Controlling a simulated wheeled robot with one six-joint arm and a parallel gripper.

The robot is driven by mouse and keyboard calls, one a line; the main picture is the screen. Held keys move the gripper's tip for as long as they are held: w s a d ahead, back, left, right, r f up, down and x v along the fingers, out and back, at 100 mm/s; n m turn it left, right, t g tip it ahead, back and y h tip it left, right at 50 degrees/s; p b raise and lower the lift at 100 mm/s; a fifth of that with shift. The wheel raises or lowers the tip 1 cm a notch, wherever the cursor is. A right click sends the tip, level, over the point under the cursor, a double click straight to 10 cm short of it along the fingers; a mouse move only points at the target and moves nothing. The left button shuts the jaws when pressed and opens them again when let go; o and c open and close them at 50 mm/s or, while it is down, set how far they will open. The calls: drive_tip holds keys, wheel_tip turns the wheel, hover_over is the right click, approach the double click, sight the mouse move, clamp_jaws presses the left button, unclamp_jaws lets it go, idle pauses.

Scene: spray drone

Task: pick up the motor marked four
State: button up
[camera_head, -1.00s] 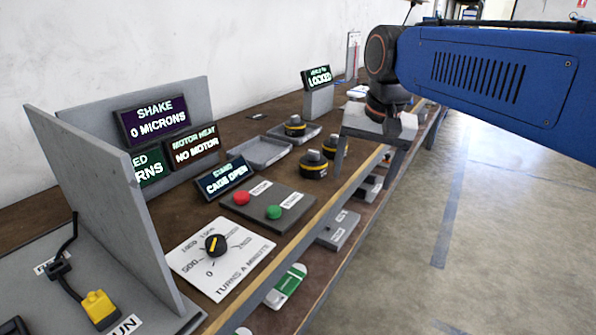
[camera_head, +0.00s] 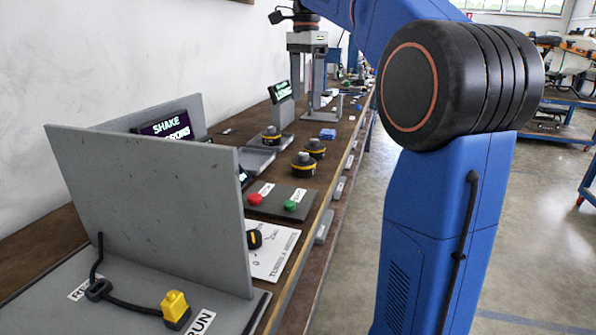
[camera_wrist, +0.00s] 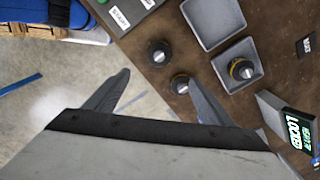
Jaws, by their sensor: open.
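Two black motors with yellow bands stand upright on the brown bench: a nearer motor (camera_head: 303,165) and a farther motor (camera_head: 315,149). In the wrist view, one motor (camera_wrist: 160,53) is by the bench edge and another motor (camera_wrist: 181,84) is beside it. A third motor (camera_head: 271,134) sits in a grey tray and shows in the wrist view (camera_wrist: 242,69). No number is readable on any motor. My gripper (camera_wrist: 157,77) is open and empty, its fingers pointing toward the two loose motors. In the head view my gripper (camera_head: 308,106) hangs over the bench behind them.
An empty grey tray (camera_wrist: 237,30) lies beside the motors. Open floor lies right of the bench.

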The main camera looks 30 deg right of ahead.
hover_over(303, 154)
drive_tip(key=f, duration=1.2)
drive_tip(key=shift+w+d+f, duration=0.1)
drive_tip(key=shift+w+d, duration=0.05)
drive_tip(key=shift+d, duration=0.15)
drive_tip(key=shift+a+f, duration=0.15)
drive_tip(key=shift+f, duration=1.15)
drive_tip(key=shift+a+f, duration=0.1)
drive_tip(key=shift+f, duration=1.2)
drive_tip(key=c, duration=1.6)
